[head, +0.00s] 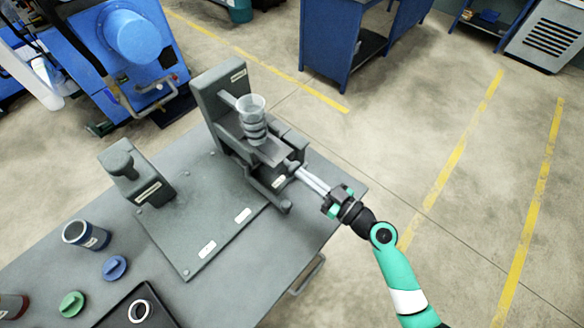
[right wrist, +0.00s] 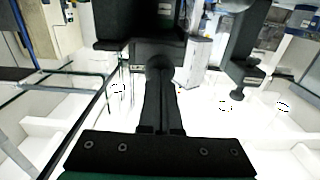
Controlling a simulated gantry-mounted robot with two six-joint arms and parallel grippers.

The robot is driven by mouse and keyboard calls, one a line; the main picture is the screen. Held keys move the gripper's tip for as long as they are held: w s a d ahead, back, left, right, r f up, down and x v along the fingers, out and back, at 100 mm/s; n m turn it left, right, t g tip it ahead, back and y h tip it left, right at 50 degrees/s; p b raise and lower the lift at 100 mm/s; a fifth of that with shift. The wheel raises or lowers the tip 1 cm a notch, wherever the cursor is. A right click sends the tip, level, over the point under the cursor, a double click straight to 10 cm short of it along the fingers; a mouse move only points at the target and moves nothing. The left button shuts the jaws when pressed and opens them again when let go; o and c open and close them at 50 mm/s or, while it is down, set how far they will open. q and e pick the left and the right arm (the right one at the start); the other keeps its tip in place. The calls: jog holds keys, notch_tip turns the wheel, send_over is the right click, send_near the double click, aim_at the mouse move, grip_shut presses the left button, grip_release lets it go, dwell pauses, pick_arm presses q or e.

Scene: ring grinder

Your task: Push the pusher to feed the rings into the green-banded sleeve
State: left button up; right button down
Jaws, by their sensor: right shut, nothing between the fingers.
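The grey ring-feeding fixture (head: 222,97) stands at the far end of the table. In the right wrist view the shut fingers (right wrist: 160,75) point at a dark block. I cannot make out a green-banded sleeve. My left gripper is out of view.
On the table (head: 60,262) are a blue-banded sleeve (head: 87,235), a blue cap (head: 115,268), a green cap (head: 72,304) and a red-banded piece (head: 12,306). A black tray (head: 112,309) holds a pale ring (head: 139,311). A grey post (head: 130,172) stands left of the fixture.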

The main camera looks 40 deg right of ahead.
jog(key=shift+s, duration=0.25)
jog(key=s, duration=0.1)
jog(key=s+b, duration=0.1)
jog(key=s, duration=0.1)
jog(key=s+d, duration=0.1)
jog(key=s, duration=0.1)
dwell(0.5)
dwell(0.7)
jog(key=m+p, duration=0.3)
jog(key=m, duration=0.3)
jog(key=s+m+p, duration=0.1)
jog(key=m+p, duration=0.2)
jog(key=m, duration=0.3)
jog(key=s+m+p, duration=0.1)
jog(key=m+p, duration=0.2)
jog(key=m, duration=0.3)
jog(key=shift+d, duration=0.1)
